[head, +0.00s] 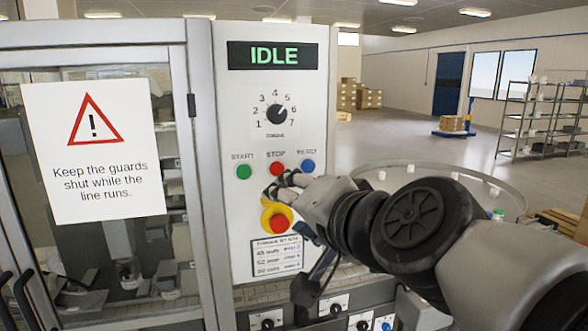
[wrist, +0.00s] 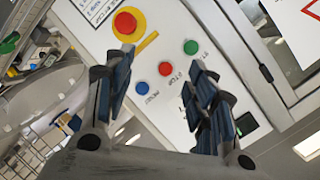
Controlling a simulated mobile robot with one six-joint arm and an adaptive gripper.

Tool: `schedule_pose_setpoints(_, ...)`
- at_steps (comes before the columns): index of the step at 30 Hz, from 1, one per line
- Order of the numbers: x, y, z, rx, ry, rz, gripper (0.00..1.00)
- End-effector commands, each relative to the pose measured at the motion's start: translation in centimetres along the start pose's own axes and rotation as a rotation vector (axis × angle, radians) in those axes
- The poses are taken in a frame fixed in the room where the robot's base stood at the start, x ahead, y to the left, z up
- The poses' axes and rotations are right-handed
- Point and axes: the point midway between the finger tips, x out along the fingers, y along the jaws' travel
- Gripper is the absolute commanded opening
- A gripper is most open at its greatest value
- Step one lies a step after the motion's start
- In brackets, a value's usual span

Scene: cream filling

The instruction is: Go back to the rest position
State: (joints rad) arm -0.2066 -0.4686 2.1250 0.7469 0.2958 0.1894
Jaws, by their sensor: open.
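My gripper (head: 288,187) is in front of the control panel (head: 232,130) in the head view, just below the red STOP button (head: 277,168) and over the top of the emergency stop (head: 278,222). In the wrist view my gripper (wrist: 163,78) has its two fingers spread wide apart with nothing between them. The green START button (wrist: 190,47), red STOP button (wrist: 165,68) and blue RESET button (wrist: 141,87) show beyond the fingers. The emergency stop (wrist: 125,22) is red on yellow. Whether a fingertip touches the panel, I cannot tell.
The display (head: 273,55) reads IDLE above a torque dial (head: 277,114). A guard door with a warning sign (head: 91,150) stands left of the panel. A round table (head: 440,172) with small white containers lies behind my arm. Open floor (head: 400,140) extends beyond.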

Motion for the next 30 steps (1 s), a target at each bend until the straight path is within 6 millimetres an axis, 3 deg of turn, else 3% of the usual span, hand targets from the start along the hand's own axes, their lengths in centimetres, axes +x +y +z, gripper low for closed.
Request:
schedule_pose_setpoints(1, -1.2, 3.2, 1.9, -0.091, -0.055, 0.07, 0.51)
schedule_pose_setpoints(6, -5.7, 13.9, 7.8, -0.359, -0.274, 0.318, 0.51)
schedule_pose_setpoints(9, -9.0, 19.4, 10.4, -0.47, -0.394, 0.454, 0.51)
schedule_pose_setpoints(13, -12.8, 24.6, 12.4, -0.564, -0.517, 0.592, 0.51)
schedule_pose_setpoints(15, -14.3, 26.4, 13.1, -0.594, -0.563, 0.643, 0.51)
schedule_pose_setpoints(19, -15.8, 28.0, 13.7, -0.62, -0.605, 0.69, 0.51)
schedule_pose_setpoints(30, -15.8, 28.0, 13.7, -0.621, -0.606, 0.692, 0.51)
